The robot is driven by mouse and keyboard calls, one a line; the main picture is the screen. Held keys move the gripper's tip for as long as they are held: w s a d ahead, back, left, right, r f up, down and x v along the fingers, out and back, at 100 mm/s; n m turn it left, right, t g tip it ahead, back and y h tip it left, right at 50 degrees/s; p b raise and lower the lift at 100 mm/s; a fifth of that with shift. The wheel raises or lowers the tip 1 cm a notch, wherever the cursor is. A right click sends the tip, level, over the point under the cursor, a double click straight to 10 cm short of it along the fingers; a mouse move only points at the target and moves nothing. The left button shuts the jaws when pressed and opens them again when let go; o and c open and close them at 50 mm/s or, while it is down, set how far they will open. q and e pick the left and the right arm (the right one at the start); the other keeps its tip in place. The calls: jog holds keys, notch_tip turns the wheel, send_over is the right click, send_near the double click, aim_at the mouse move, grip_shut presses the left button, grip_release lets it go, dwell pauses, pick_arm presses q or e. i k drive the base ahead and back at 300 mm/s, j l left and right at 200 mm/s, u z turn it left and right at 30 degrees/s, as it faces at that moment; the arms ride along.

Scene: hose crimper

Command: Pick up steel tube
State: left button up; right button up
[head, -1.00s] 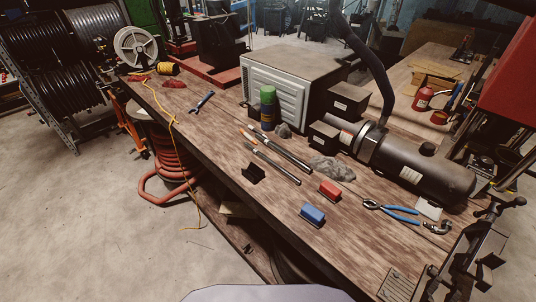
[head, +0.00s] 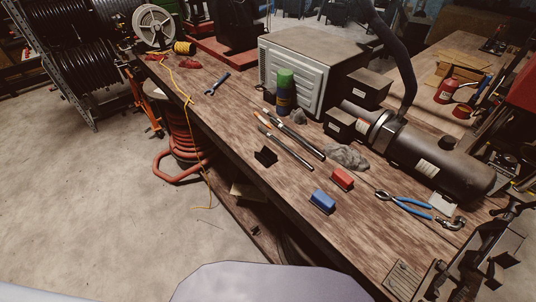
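Two slim rod-like things lie side by side, slanting across the middle of the wooden workbench (head: 245,140). The farther rod (head: 300,137) is long and dark grey, with a lighter end. The nearer rod (head: 290,152) is grey, with an orange part by its upper left end. I cannot tell for sure which one is the steel tube. Neither of my grippers is in view, and nothing touches the rods.
A small black holder (head: 265,157), a blue block (head: 322,201) and a red block (head: 342,179) are near the rods. Behind them stand a green-capped can (head: 286,95), grey rag (head: 346,157) and black cylindrical machine (head: 440,160). Blue-handled pliers (head: 405,201) lie right.

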aim_at(288, 150)
jog(key=i+j+u, duration=0.15)
jog(key=j, duration=1.4)
jog(key=k, duration=0.05)
